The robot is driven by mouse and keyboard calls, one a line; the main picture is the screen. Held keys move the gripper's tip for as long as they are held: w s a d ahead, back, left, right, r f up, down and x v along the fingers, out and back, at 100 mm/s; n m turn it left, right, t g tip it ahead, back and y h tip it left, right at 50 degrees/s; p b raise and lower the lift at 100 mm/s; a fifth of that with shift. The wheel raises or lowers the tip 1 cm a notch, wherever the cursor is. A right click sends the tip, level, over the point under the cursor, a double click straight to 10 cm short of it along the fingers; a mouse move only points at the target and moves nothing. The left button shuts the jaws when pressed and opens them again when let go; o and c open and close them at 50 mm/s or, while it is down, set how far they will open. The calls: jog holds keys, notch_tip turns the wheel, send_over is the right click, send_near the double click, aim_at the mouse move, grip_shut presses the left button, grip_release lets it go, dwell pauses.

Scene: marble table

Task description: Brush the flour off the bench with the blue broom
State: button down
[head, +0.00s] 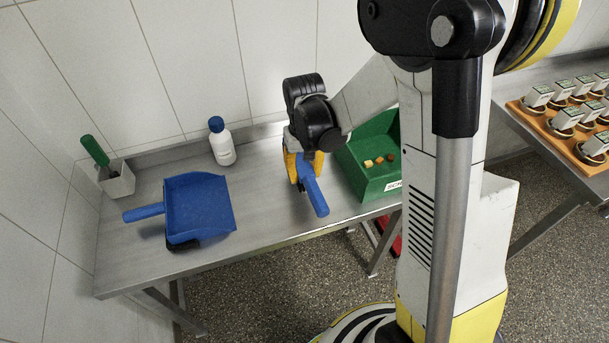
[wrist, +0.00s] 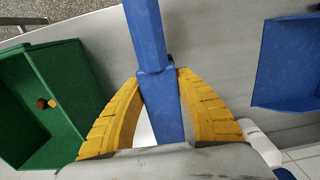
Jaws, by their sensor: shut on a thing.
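The blue broom (head: 314,192) is in my gripper (head: 304,164), above or on the steel bench (head: 265,207), left of the green bin. In the wrist view my gripper's yellow fingers (wrist: 163,95) are shut on both sides of the broom's blue handle (wrist: 148,35). The broom's bristles are hidden, so I cannot tell whether they touch the bench. A blue dustpan (head: 200,203) lies on the bench to the left; part of it shows in the wrist view (wrist: 288,65). I cannot make out any flour on the bench.
A green bin (head: 372,183) with a few small pieces stands right of my gripper. A white bottle with a blue cap (head: 222,146) and a holder (head: 118,181) with a green-handled tool stand along the wall. Bare bench lies between dustpan and broom. An orange tray (head: 556,126) is on another table.

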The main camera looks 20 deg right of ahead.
notch_tip(320, 180, up, 2)
jog(key=shift+p, duration=0.5)
